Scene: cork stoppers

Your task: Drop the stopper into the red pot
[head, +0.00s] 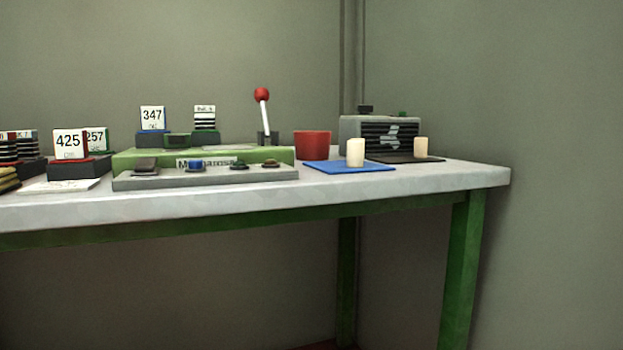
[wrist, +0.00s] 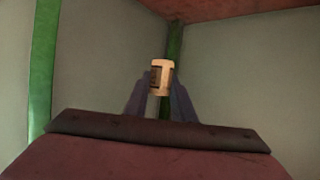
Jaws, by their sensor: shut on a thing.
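My gripper (wrist: 161,100) shows only in the wrist view, its two dark fingers shut on a small pale stopper (wrist: 162,70) with a darker patch on its left side. The stopper stands out beyond the fingertips. The red pot (head: 313,143) stands on the table in the head view, behind the blue mat, and its inside cannot be seen. Two cream cylinders that look like stoppers stand upright: one on the blue mat (head: 356,152), one on the dark mat (head: 421,147). The pot is not recognisable in the wrist view.
A green and grey panel (head: 200,155) with buttons and a red-knobbed lever (head: 262,100) stands left of the pot. A grey vented box (head: 350,128) stands behind the dark mat. Number cards (head: 69,143) stand further left. The right table end (head: 490,174) is bare.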

